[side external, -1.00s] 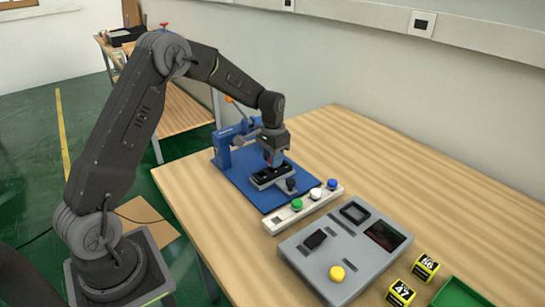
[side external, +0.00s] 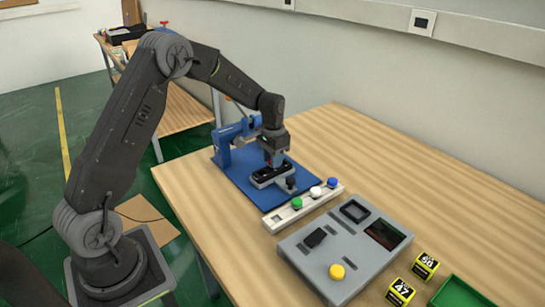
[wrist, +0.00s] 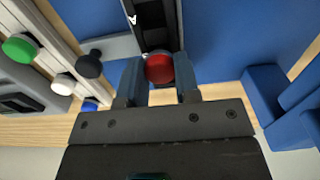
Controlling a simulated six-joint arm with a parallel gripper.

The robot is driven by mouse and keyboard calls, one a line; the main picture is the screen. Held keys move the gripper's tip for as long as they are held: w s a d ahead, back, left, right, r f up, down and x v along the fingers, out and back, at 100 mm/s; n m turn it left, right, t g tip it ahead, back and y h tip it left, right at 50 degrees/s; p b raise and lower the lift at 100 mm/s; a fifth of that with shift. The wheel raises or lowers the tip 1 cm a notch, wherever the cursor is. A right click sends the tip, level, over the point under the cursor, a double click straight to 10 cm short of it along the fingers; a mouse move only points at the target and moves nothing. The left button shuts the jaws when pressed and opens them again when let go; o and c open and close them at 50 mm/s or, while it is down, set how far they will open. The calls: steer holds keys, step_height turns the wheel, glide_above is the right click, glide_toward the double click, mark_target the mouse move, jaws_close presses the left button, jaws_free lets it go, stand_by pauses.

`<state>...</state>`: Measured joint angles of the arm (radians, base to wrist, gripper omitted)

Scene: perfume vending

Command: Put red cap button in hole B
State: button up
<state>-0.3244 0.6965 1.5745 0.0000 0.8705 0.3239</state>
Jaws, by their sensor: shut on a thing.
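The red cap button (wrist: 159,68) is between the two fingers of my gripper (wrist: 159,80) in the wrist view, and the fingers are shut on it. My gripper (side external: 273,160) points down over the black block (side external: 269,174) on its grey base in the side view. In the wrist view the black block (wrist: 150,28) carries a letter A away from the red cap. The red cap overlaps the near end of this block. Hole B and its label do not show, and I cannot tell whether the cap touches the block.
A dark knob (wrist: 89,64) stands beside the block. A white rail (side external: 285,213) holds green (side external: 297,203), white (side external: 316,191) and blue (side external: 332,183) caps. A blue press (side external: 232,140) stands on the blue mat (side external: 236,180). A grey panel (side external: 300,262) lies in front.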

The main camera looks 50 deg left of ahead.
steer(key=shift+f, duration=0.3)
steer(key=o, duration=1.4)
steer(key=shift+o, duration=0.2)
steer(key=shift+r, duration=3.55)
